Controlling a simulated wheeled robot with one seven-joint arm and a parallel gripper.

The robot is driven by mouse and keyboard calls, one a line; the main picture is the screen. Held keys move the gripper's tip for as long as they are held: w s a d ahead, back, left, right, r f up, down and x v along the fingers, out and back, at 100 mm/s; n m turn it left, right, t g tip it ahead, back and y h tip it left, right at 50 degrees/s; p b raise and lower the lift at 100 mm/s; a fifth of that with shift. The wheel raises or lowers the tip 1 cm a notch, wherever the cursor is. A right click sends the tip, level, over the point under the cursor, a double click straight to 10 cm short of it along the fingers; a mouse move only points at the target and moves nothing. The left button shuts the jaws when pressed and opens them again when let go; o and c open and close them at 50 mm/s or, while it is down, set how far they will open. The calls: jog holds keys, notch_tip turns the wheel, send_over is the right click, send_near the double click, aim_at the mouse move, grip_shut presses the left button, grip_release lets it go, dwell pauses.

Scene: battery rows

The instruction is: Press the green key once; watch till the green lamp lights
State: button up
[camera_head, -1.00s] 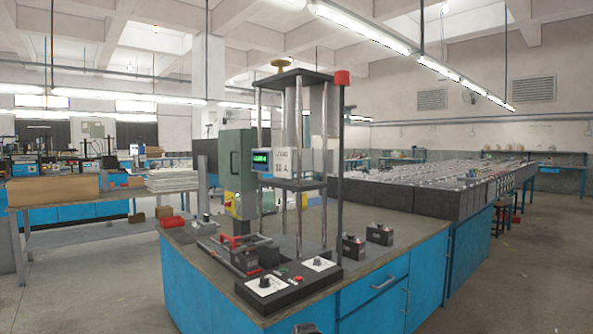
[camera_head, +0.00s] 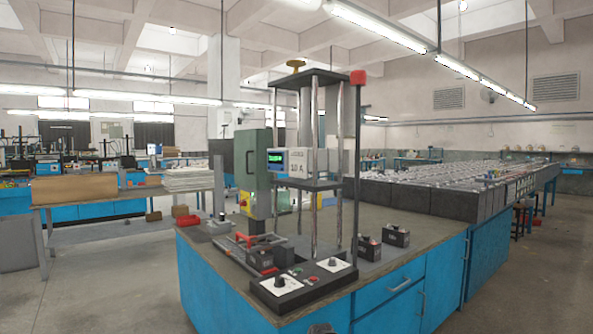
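A low black control box (camera_head: 268,293) lies at the bench's front edge, with two white dials carrying black knobs. Between the dials are small coloured spots; a red one and a greenish one (camera_head: 286,276) show, too small to tell key from lamp or whether any is lit. Behind it stands a test rig with metal columns, a green-lit display (camera_head: 276,157) and a sign ending in "A". A red cap (camera_head: 357,77) tops its dark pole. A dark rounded part (camera_head: 320,328) at the bottom edge may be my gripper, cut off and apart from the box; its fingers cannot be made out.
The grey-topped blue bench (camera_head: 430,226) carries two black batteries (camera_head: 396,236) right of the rig and a red-handled tool (camera_head: 250,240) left of it. Long battery rows (camera_head: 440,193) fill the back right. Floor is open at left.

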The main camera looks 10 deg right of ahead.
grip_shut()
dwell(1.5)
